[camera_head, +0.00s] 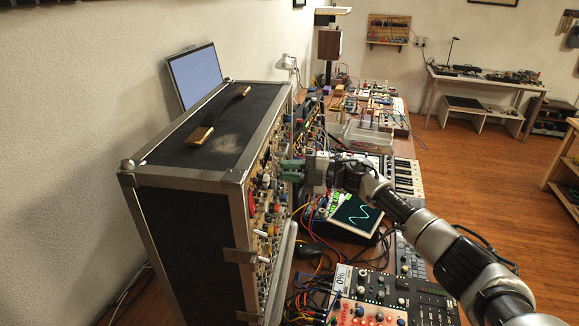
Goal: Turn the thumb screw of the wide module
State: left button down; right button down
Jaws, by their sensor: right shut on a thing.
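The black flight case (190,215) with metal edges stands at the left, its module front (262,205) facing right. The front is crowded with knobs and small parts, seen at a steep angle. My right gripper (284,169) comes in from the right, level, and its fingertips are against the upper part of this front. It is shut on a small part there, which the fingers hide. The thumb screw and the outline of the wide module cannot be made out at this size. My left gripper is not in view.
A scope-like screen with a green wave (357,214) and a mixer-like panel (370,300) lie below my right arm. Cables (305,275) hang before the case. A keyboard (404,176) and a clear box (368,138) stand beyond. A laptop (196,76) is behind the case.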

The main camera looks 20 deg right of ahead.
dwell(0.3)
jog(key=c, duration=1)
grip_release()
jog(key=shift+c, duration=0.2)
jog(key=b+v, duration=0.4)
jog(key=v, duration=0.6)
jog(key=shift+s+d, duration=0.2)
jog(key=shift+d, duration=0.15)
